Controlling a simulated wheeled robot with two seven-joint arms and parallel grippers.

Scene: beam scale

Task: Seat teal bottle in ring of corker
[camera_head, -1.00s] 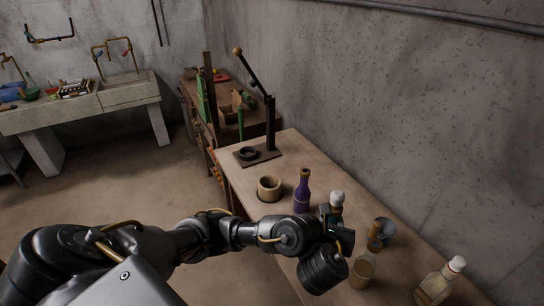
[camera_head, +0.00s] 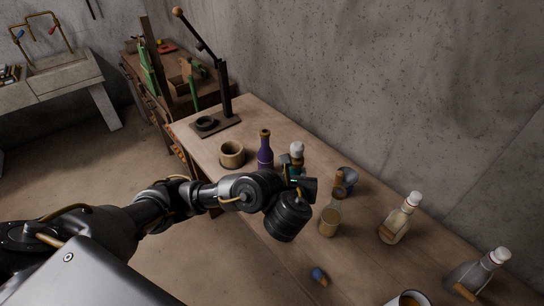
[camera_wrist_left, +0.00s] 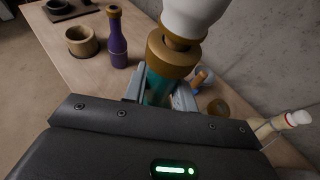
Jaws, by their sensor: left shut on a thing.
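The teal bottle (camera_wrist_left: 156,92) is between the fingers of my left gripper (camera_wrist_left: 160,95), which is shut on it. It has a brown neck band and a white top. In the head view its white top (camera_head: 297,149) shows just beyond my left gripper (camera_head: 298,176), and most of its body is hidden. The corker (camera_head: 225,92) stands at the far end of the table, with a tall dark post, a raised lever with a round knob and a dark ring (camera_head: 206,123) on its base. The ring looks empty. My right gripper is not in view.
A purple bottle (camera_head: 265,150) and a tan cup (camera_head: 232,154) stand between my left gripper and the corker. A cream bottle (camera_head: 398,222), a grey bottle (camera_head: 476,272), a jar (camera_head: 330,221) and a small blue item (camera_head: 319,276) are nearer. The wall runs along the table's right side.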

